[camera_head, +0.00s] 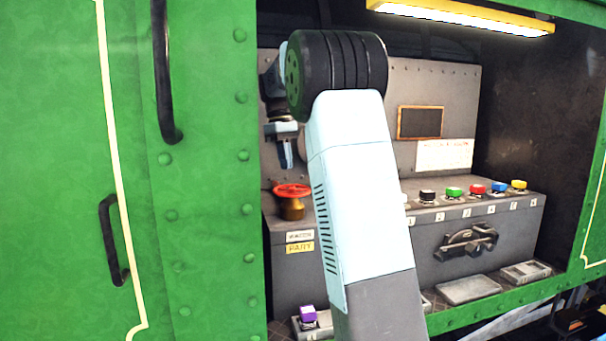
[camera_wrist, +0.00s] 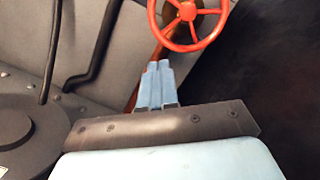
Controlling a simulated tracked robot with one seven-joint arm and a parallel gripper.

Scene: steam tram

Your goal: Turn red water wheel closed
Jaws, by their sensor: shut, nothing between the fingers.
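The red water wheel (camera_head: 291,190) sits on a brass-coloured valve body (camera_head: 291,208) at the left end of the grey console in the head view. In the wrist view the spoked red wheel (camera_wrist: 188,22) is at the top, cut off by the frame edge. My gripper (camera_head: 286,160) points down above the wheel in the head view, apart from it. In the wrist view my gripper (camera_wrist: 158,66) is shut and empty, its fingertips just below the wheel's hub in the picture. The valve stem behind the fingers is partly hidden.
Several coloured buttons, including a green one (camera_head: 454,192), line the console top to the right. A black handle (camera_head: 466,243) is on the console front. A purple button (camera_head: 308,314) sits low in front. The green wall (camera_head: 205,150) borders the opening on the left.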

